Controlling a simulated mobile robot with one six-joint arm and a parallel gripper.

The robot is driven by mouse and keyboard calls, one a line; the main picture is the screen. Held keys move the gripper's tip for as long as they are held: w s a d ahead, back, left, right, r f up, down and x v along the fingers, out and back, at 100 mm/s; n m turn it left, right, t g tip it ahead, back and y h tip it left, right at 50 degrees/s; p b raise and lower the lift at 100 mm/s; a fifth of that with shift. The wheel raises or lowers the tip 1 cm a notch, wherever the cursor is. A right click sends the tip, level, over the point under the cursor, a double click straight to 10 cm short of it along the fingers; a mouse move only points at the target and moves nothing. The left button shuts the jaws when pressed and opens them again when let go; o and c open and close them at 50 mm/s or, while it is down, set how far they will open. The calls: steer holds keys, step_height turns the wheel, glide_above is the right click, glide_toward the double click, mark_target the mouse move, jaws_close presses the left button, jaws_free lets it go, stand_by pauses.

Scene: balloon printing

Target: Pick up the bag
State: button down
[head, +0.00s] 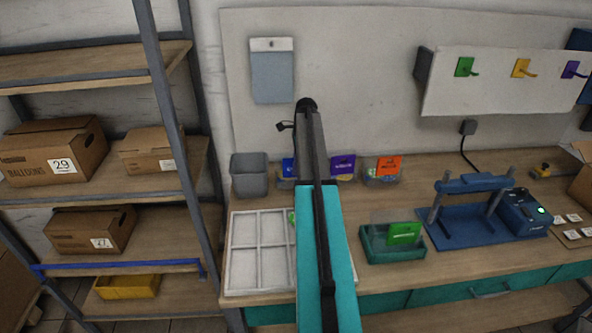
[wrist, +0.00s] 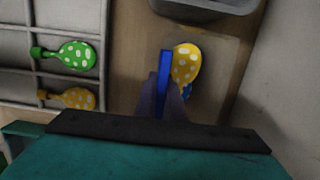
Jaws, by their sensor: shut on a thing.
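The bag shows in the wrist view as an upright blue card (wrist: 166,68), seen nearly edge-on. A yellow balloon with white dots (wrist: 187,62) and a small blue piece lie right beside the card; whether they are inside the bag is unclear. My gripper (wrist: 164,98) is shut on the blue card, with one finger on each side. In the head view my arm hides the gripper, and only part of a blue card (head: 288,168) shows left of the arm. I cannot tell whether the bag is off the surface.
A white divided tray (head: 233,250) holds a green balloon (wrist: 76,55) and a yellow one (wrist: 78,98). A grey bin (head: 249,176) stands close by. Purple (head: 343,164) and orange (head: 388,166) cards, a green holder (head: 394,250) and a blue press (head: 480,230) are to the right.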

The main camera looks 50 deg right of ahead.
step_height(320, 180, up, 9)
steer(key=b, duration=0.3)
steer(key=shift+d, duration=0.1)
steer(key=shift+r, duration=0.25)
stand_by(0.5)
